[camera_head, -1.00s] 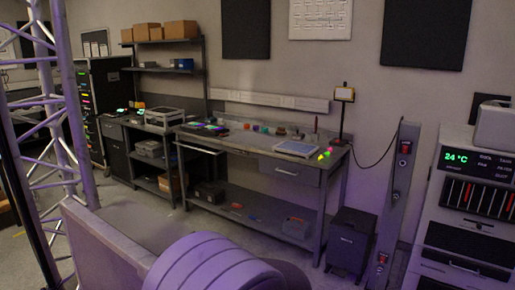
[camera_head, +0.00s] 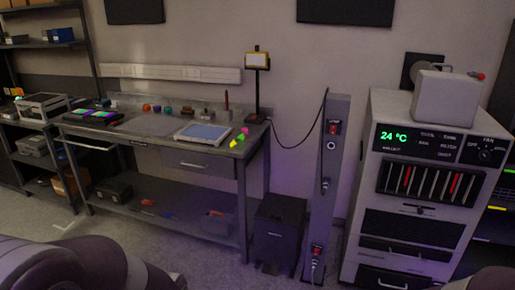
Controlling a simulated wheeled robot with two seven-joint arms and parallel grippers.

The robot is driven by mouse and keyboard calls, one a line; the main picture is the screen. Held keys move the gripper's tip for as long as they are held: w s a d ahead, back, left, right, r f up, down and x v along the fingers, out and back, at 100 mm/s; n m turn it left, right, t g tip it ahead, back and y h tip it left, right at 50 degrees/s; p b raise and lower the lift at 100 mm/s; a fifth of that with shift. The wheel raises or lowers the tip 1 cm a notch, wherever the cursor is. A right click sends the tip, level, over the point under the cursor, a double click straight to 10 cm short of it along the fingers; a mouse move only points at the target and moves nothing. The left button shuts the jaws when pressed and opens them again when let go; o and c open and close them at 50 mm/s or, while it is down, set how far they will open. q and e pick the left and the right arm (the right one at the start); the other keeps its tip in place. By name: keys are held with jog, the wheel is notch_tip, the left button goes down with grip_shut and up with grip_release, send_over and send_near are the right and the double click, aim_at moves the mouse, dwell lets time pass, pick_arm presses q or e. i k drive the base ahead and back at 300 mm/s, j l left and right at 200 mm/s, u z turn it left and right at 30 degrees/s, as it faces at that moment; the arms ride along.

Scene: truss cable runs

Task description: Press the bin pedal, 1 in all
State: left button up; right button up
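A dark box-shaped bin (camera_head: 278,230) stands on the floor between the workbench and a grey post. Its lid looks shut. A small piece low at its front (camera_head: 268,268) may be the pedal, but it is too dark and small to be sure. Neither gripper's fingers are in view.
The workbench (camera_head: 160,152) stands left of the bin, with a lower shelf. The grey post (camera_head: 326,180) with red switches and a cable stands close on the right. A cabinet (camera_head: 420,190) with a green display is farther right. Some floor is free in front of the bin.

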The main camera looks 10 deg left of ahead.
aim_at(268, 268)
jog(key=i+j, duration=0.2)
jog(key=j, duration=0.15)
jog(key=i+j, duration=0.2)
jog(key=j, duration=0.15)
jog(key=i+j+u, duration=0.1)
jog(key=j, duration=0.25)
jog(key=i, duration=0.1)
